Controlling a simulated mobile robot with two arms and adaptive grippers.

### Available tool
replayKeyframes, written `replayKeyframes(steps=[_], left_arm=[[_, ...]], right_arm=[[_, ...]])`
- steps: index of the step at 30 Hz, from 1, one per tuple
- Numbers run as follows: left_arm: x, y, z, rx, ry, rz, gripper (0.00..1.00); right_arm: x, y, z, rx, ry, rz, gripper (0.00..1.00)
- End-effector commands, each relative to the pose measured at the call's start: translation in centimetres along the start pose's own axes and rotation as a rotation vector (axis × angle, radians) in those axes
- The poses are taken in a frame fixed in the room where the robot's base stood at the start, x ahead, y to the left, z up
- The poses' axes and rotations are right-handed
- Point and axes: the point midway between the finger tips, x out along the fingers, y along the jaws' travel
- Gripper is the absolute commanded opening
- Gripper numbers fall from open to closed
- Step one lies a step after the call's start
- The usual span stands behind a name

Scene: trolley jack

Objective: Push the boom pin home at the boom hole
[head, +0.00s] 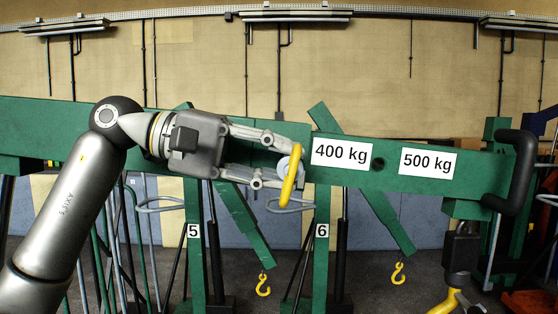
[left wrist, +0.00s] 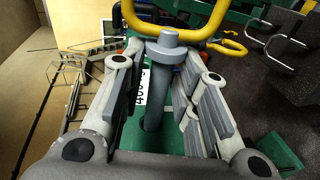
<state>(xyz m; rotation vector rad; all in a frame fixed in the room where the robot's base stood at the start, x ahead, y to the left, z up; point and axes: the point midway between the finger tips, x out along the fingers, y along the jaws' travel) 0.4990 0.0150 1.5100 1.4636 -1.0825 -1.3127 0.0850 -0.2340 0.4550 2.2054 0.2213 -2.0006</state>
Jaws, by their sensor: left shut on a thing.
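The green boom (head: 440,187) runs across the head view, with a "400 kg" label (head: 341,153) and a "500 kg" label (head: 427,161). A dark round hole (head: 378,164) shows between the labels. The boom pin has a grey collar and a yellow handle (head: 289,178), just left of the "400 kg" label. My left gripper (head: 281,163) is shut on the boom pin. In the left wrist view the grey pin (left wrist: 168,52) lies between my fingers, its shaft pointing toward the boom.
A black handle (head: 522,172) sticks out at the boom's right end. Green posts marked 5 (head: 194,232) and 6 (head: 322,231) stand below the boom. Yellow hooks (head: 263,286) (head: 398,274) hang under it. The space before the boom's right half is clear.

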Motion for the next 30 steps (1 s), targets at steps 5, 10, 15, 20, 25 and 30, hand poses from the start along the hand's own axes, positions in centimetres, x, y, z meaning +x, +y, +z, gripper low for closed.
replayKeyframes(steps=[5,10,15,20,25,30], left_arm=[[-0.2,0.2,-0.2,-0.002,0.006,0.006,0.00],[-0.2,0.3,-0.2,-0.001,0.007,0.007,0.00],[-0.2,0.3,-0.2,-0.001,0.007,0.007,0.00],[-0.2,0.4,-0.4,-0.001,0.007,0.007,0.00],[-0.2,0.4,-0.8,-0.001,0.007,0.008,0.00],[-0.2,0.5,-1.3,-0.001,0.008,0.010,0.00]], right_arm=[[-0.1,0.0,0.0,0.000,0.000,0.000,0.40],[-0.1,0.0,0.0,0.000,0.000,0.000,0.40],[-0.1,0.0,0.0,0.000,0.000,0.000,0.40],[-0.3,0.0,0.0,0.000,0.000,0.000,0.40],[-0.7,0.0,-0.1,0.000,0.000,0.000,0.40],[-1.0,0.1,-0.1,0.000,0.000,0.000,0.40]])
